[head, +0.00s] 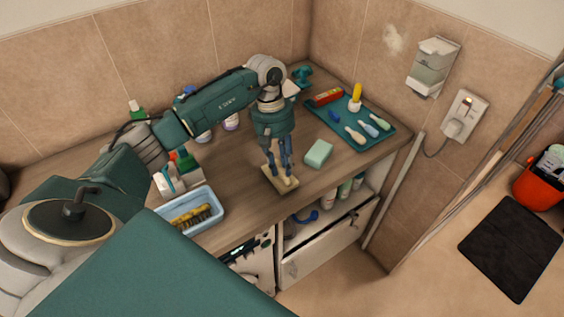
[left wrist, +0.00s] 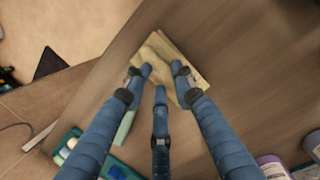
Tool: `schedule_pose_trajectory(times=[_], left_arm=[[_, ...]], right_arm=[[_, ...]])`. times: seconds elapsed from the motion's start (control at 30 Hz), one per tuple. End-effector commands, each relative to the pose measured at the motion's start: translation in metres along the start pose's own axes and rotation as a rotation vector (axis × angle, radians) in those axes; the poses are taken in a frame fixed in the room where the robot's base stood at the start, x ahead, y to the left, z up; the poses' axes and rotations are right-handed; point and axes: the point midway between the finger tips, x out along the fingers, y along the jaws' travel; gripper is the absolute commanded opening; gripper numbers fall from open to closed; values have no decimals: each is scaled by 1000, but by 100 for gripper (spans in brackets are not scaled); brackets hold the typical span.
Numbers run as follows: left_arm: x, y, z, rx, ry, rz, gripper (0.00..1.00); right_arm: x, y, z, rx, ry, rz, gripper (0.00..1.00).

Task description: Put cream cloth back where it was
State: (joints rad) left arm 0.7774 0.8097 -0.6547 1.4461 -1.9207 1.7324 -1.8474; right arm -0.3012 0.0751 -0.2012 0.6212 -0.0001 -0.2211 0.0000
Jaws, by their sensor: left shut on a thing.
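The cream cloth (head: 272,176) is a small folded rectangle at the front edge of the wooden counter. My left gripper (head: 281,173) reaches down from above with its blue fingers shut on the cloth. In the left wrist view the cream cloth (left wrist: 158,46) shows between and beyond the three fingertips of the left gripper (left wrist: 160,76). I cannot tell whether the cloth rests on the counter or hangs just above it. My right gripper is not in view.
A mint block (head: 318,153) lies just right of the cloth. A green tray (head: 385,135) with small tools stands at the right. A pale blue bin (head: 216,211) with a yellow brush is at the left front. Bare counter (head: 235,165) lies between bin and gripper.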

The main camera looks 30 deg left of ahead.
Motion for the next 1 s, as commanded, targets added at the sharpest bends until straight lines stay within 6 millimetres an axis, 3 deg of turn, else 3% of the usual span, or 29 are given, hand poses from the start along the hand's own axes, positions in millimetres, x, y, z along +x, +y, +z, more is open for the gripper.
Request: schedule_pose_trajectory(times=[0.4, 0.43, 0.5, 0.53, 0.9, 1.0], left_arm=[[8, 0, -2, 1, 1, 2, 0], [7, 0, -2, 1, 1, 2, 29], [7, 0, -1, 1, 1, 2, 43], [7, 0, -1, 1, 1, 1, 45], [1, 0, 0, 1, 0, 2, 45], [-9, 1, -3, 0, 5, 4, 45]], right_arm=[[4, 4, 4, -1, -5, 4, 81], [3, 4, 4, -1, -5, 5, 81], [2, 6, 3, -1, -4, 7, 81], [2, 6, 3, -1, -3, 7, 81], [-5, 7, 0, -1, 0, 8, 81], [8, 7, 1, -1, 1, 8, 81]])
